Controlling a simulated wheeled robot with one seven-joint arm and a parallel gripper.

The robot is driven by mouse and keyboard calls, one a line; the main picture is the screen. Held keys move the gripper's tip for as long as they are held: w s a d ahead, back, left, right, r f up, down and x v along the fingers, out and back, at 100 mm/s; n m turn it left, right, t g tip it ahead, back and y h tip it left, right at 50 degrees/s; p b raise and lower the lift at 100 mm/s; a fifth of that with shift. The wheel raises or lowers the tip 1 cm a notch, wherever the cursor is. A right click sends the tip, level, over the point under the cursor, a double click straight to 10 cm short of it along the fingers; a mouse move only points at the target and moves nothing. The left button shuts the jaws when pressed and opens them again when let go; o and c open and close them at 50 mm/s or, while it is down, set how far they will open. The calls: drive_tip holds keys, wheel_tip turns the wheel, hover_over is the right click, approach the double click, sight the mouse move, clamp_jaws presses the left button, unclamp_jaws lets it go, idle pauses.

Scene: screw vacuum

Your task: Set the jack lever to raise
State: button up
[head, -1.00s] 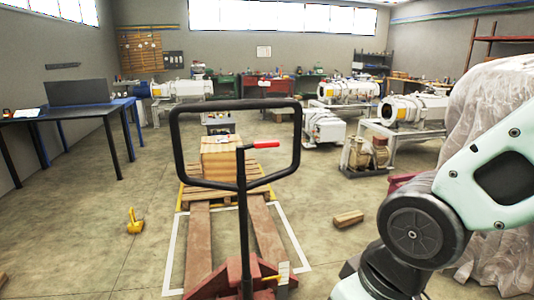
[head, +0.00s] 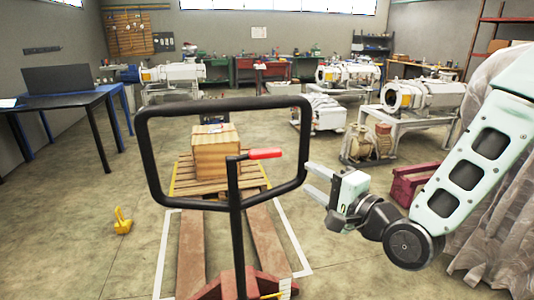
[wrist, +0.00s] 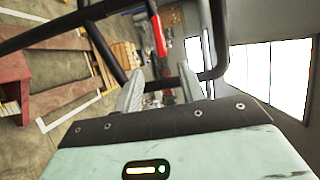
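The jack lever (head: 265,153) has a red grip and sticks out to the right from the top of the post inside the pallet jack's black loop handle (head: 146,160). My gripper (head: 308,179) is open and empty, its two fingers apart and pointing left. In the head view it shows at the right side of the loop, to the right of and a little below the red lever; I cannot tell the gap in depth. In the wrist view the red lever (wrist: 158,35) shows beyond and between my two fingertips (wrist: 160,82), with the loop's bars around it.
The jack's red base (head: 252,284) stands low in front. A wooden crate (head: 214,160) sits on a pallet behind the handle. A yellow object (head: 123,221) lies on the floor at left. A dark red box (head: 410,186) stands at right.

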sight(271, 156)
drive_tip(key=p+x, duration=0.3)
drive_tip(key=x, duration=1.3)
drive_tip(key=shift+w+a+p, duration=0.15)
drive_tip(key=shift+a+p, duration=0.15)
drive_tip(key=shift+p, duration=0.05)
